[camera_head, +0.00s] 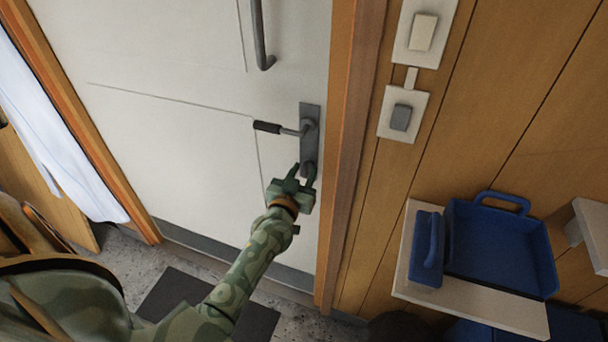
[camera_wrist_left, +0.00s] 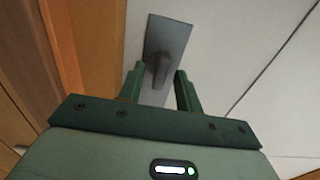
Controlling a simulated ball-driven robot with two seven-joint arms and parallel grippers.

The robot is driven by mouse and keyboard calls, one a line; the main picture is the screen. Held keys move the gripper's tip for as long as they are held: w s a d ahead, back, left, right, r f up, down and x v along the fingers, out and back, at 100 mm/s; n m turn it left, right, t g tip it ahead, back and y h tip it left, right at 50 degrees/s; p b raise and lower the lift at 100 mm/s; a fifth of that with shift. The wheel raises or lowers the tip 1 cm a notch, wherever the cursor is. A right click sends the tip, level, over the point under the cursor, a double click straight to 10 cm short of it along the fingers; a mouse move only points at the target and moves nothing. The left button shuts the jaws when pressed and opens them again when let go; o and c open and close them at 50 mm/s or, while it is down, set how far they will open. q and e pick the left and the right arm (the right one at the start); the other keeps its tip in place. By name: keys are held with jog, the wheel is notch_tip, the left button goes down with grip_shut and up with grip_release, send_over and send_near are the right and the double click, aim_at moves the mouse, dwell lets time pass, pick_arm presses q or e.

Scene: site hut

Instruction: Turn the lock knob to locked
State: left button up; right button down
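The white door has a grey lock plate (camera_head: 312,148) near its right edge, with a lever handle (camera_head: 268,127) that points left. In the left wrist view the lock knob (camera_wrist_left: 161,72) is a grey bar on the plate (camera_wrist_left: 170,32), lying roughly along the plate's length. My left gripper (camera_head: 304,172) is at the lower end of the plate and hides most of the knob in the head view. Its green fingers also show in the left wrist view (camera_wrist_left: 160,86), apart, one on each side of the knob, with gaps visible. My right gripper is not in view.
The wooden door frame (camera_head: 352,150) stands close to the right of my gripper. Two wall switches (camera_head: 401,117) are beyond it. A dark mat (camera_head: 185,296) lies on the floor.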

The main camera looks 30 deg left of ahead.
pick_arm(q)
jog(key=shift+w, duration=0.15)
grip_shut()
